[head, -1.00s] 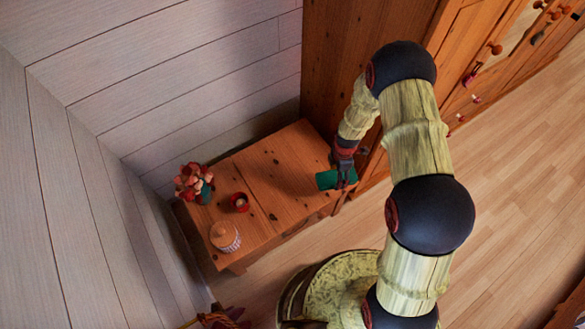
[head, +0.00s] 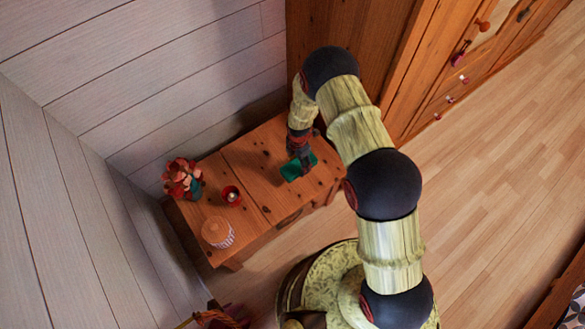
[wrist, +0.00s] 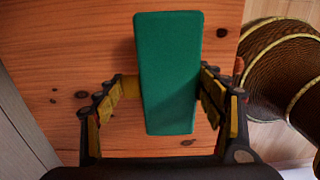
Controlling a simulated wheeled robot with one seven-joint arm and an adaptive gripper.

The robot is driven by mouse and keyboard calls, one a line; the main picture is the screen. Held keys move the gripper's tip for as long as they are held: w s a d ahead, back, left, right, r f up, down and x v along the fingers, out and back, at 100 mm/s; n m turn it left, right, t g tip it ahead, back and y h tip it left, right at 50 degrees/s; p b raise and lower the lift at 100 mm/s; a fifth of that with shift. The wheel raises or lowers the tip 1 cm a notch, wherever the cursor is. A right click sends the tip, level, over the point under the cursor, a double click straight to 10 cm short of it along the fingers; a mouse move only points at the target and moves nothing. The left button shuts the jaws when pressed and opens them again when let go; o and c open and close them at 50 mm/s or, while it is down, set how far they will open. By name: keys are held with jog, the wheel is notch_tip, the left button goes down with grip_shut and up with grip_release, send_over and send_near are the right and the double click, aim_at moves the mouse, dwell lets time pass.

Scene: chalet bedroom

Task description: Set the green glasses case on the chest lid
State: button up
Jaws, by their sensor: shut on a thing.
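The green glasses case (wrist: 168,75) is a flat green box. It sits between the two fingers of my gripper (wrist: 165,98) in the wrist view, with its long side running away from the palm. In the head view the green case (head: 298,168) is under my gripper (head: 303,158), over the right part of the wooden chest lid (head: 255,170). My gripper is shut on the case. I cannot tell whether the case touches the lid or is held just above it.
A flower pot (head: 182,180), a small red candle holder (head: 231,196) and a lidded jar (head: 217,233) stand on the left part of the chest. The lid's middle is clear. A wooden wardrobe (head: 350,60) stands behind at the right.

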jog(key=shift+w+a+f+b, duration=0.15)
jog(key=shift+w+a+f, duration=0.05)
jog(key=shift+a+f, duration=0.35)
jog(key=shift+w+a+f+b, duration=0.2)
jog(key=shift+a+f, duration=0.2)
jog(key=shift+f, duration=0.2)
jog(key=shift+w+a+f+b, duration=0.15)
jog(key=shift+f+b, duration=0.5)
jog(key=shift+f, duration=0.9)
jog(key=shift+f, duration=0.15)
jog(key=o, duration=2)
notch_tip(320, 180, up, 12)
jog(key=p, duration=0.3)
jog(key=shift+r+p, duration=0.2)
jog(key=shift+p, duration=0.15)
